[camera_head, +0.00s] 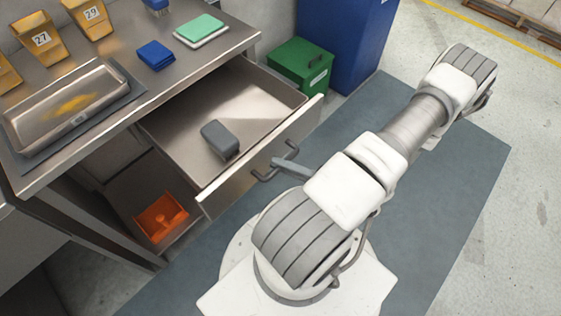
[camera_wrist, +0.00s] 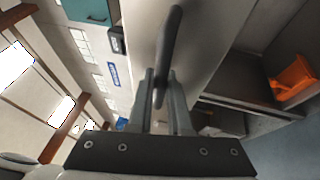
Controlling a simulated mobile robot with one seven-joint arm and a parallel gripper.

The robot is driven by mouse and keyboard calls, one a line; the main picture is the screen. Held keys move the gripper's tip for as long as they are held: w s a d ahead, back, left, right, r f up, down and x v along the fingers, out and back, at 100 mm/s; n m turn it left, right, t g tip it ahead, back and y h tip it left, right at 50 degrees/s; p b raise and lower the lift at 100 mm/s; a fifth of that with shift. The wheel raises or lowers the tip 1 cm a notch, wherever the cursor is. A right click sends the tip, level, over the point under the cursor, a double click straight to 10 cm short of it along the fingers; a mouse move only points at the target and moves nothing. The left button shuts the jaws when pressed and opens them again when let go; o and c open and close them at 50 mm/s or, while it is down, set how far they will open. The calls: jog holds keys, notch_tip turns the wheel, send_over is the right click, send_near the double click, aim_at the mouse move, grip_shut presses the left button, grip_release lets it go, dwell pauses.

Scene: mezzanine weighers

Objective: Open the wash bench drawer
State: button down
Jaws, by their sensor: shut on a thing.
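The wash bench drawer (camera_head: 262,158) is pulled well out from under the steel bench top (camera_head: 183,80). A dark grey block (camera_head: 220,139) lies inside it, and the rest of its floor is bare. The drawer's dark bar handle (camera_head: 291,149) is on its front panel. In the wrist view the handle (camera_wrist: 172,50) runs up from between the fingers of my gripper (camera_wrist: 161,88), which is shut on it. In the head view my arm hides most of the gripper.
A green box (camera_head: 301,66) and a blue cabinet (camera_head: 345,40) stand beyond the drawer. A metal tray (camera_head: 20,135), a blue sponge (camera_head: 155,54) and yellow bins (camera_head: 42,42) are on the bench.

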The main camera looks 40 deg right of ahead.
jog(key=c, duration=0.8)
grip_release()
jog(key=shift+c, duration=0.2)
jog(key=v, duration=1.7)
jog(key=shift+s+b, duration=0.2)
jog(key=shift+b, duration=0.15)
jog(key=shift+d, duration=0.1)
